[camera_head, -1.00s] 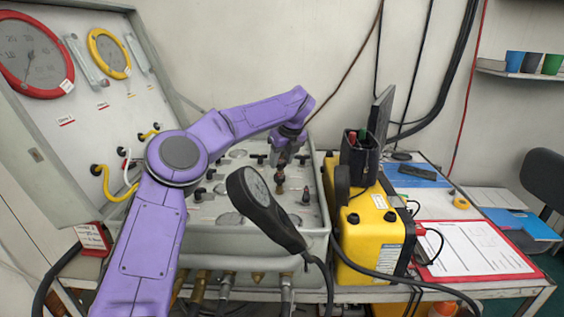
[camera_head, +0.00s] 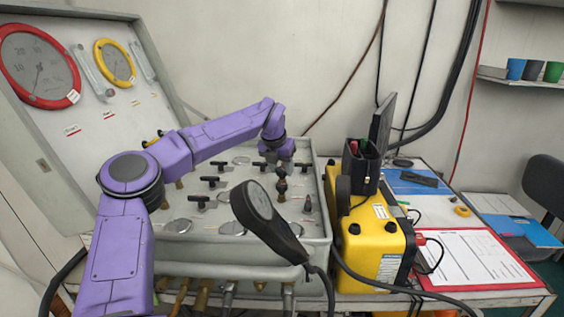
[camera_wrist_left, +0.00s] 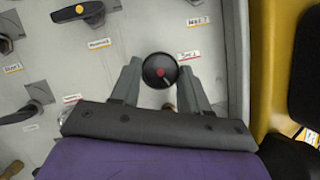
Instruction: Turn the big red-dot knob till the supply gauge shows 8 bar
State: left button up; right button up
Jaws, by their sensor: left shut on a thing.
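A round black knob with a red dot (camera_wrist_left: 160,71) sits between the two fingers of my left gripper (camera_wrist_left: 159,72) in the wrist view, with the fingers against its sides. A large red-ringed gauge (camera_head: 38,66) and a smaller yellow-ringed gauge (camera_head: 115,63) are on the upright panel at left. Their needles show, but I cannot read the values or tell which is the supply gauge. My right gripper is not in view.
Several black T-handles stand on the panel, one with an orange dot (camera_wrist_left: 78,10). A black handheld gauge (camera_head: 262,210) rises in front of the panel, its cable trailing. A yellow case (camera_head: 365,235) stands close at right, then a red clipboard (camera_head: 470,258).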

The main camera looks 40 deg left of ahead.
pick_arm(q)
jog(key=m+p, duration=0.1)
jog(key=m, duration=0.1)
jog(key=m+h+p, duration=0.1)
jog(key=p, duration=0.1)
jog(key=m+h+p, duration=0.1)
jog(key=m+p, duration=0.1)
jog(key=shift+a+r+m, duration=0.25)
jog(key=shift+r+m, duration=0.05)
jog(key=shift+r, duration=0.05)
jog(key=m+h+p, duration=0.1)
jog(key=m+p, duration=0.1)
jog(key=shift+a+m, duration=0.1)
jog(key=shift+m, duration=0.2)
jog(key=m+h+p, duration=0.1)
jog(key=m+p, duration=0.1)
jog(key=m+g+h+p, duration=0.1)
jog(key=m+p, duration=0.1)
jog(key=m, duration=0.1)
jog(key=shift+w+a+f, duration=0.1)
jog(key=shift+w+a, duration=0.05)
jog(key=m+g+p, duration=0.1)
jog(key=m+p, duration=0.1)
jog(key=m, duration=0.1)
jog(key=shift+w, duration=0.1)
jog(key=shift+f+m+g+h+p, duration=0.15)
jog(key=shift+m+g+h+p, duration=0.2)
jog(key=shift+m+p, duration=0.3)
